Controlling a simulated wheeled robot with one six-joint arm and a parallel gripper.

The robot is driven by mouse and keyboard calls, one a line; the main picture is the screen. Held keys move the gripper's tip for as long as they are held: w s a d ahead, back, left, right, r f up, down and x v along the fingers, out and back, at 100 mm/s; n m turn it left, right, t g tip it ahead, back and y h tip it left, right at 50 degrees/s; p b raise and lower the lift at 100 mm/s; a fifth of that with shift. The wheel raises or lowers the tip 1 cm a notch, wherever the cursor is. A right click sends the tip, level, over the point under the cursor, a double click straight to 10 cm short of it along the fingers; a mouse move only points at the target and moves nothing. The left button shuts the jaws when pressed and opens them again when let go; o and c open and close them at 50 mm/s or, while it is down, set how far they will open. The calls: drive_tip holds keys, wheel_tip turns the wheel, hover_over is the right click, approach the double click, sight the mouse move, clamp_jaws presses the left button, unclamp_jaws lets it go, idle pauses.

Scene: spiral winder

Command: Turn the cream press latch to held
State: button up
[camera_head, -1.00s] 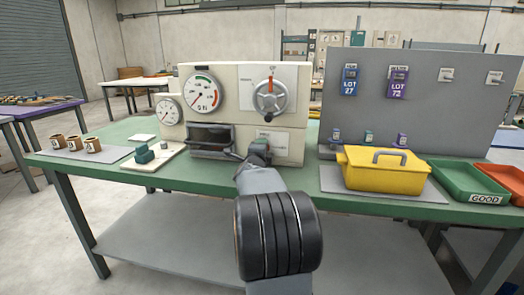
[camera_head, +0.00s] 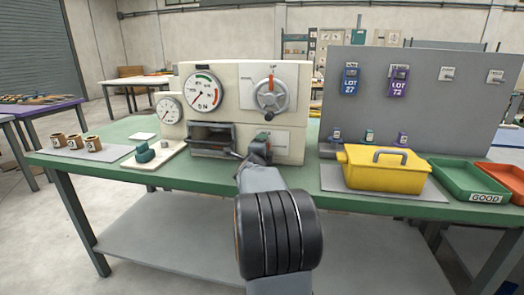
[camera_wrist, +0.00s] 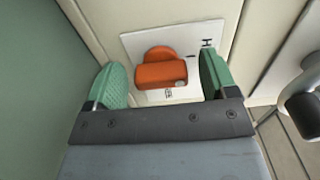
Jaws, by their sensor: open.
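The latch is an orange knob (camera_wrist: 161,75) on a white plate (camera_wrist: 190,40) set in the cream press (camera_head: 294,147). Its broad bar lies nearly level in the wrist view, with a rounded part above it. An "H" mark is on the plate to its upper right. My gripper (camera_wrist: 163,80) is open, with one green finger pad on each side of the knob. In the head view my gripper (camera_head: 260,146) largely hides the latch.
The press also carries dials, a handwheel (camera_head: 270,94) and a dark-framed window (camera_head: 211,139) left of my gripper. A dark rounded handle (camera_wrist: 303,110) is close at the right in the wrist view. A yellow box (camera_head: 383,172) stands to the right on the green bench (camera_head: 200,181).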

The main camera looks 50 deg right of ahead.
drive_tip(key=shift+a, duration=0.1)
drive_tip(key=p+v, duration=0.1)
drive_tip(key=v, duration=1.2)
drive_tip(key=shift+s+a, duration=0.25)
drive_tip(key=shift+a, duration=0.05)
drive_tip(key=w+a+r+n+t+y+p, duration=0.1)
drive_tip(key=w+a+r+n+y+p, duration=0.1)
drive_tip(key=a+r+n+y+p, duration=0.5)
drive_tip(key=w+a+r+n+t+y+p, duration=0.1)
drive_tip(key=w+a+n+y+p, duration=0.1)
drive_tip(key=a+n+y+p, duration=0.65)
drive_tip(key=s+a+r+n+g+p, duration=0.2)
drive_tip(key=s+a+n+g+p, duration=0.5)
drive_tip(key=s+a+n+p, duration=0.3)
drive_tip(key=s+a+n, duration=0.3)
drive_tip(key=shift+s+n+g, duration=0.3)
drive_tip(key=shift+n+g, duration=0.05)
drive_tip(key=shift+g, duration=0.05)
